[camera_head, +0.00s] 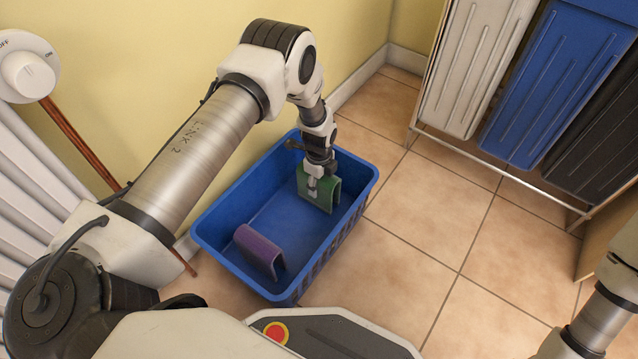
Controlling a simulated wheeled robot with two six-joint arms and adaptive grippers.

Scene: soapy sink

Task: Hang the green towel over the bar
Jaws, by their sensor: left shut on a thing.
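The green towel (331,195) is a small folded piece, bent over into an upside-down U. It is inside the blue basket (333,248), near its far right end. My left gripper (316,183) reaches down into the basket and is shut on the green towel's upper part, partly covering it. I cannot tell whether the towel touches the basket floor. A purple towel (260,250), folded in a similar way, lies in the basket's near left part. I cannot make out a towel bar in this view. Only part of my right arm shows at the lower right; its gripper is out of view.
A white ribbed radiator (28,195) with a dial (28,72) and copper pipe stands at the left against the yellow wall. White, blue (555,85) and black bins in a metal-framed rack stand at the upper right. Tiled floor (420,225) between basket and rack is clear.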

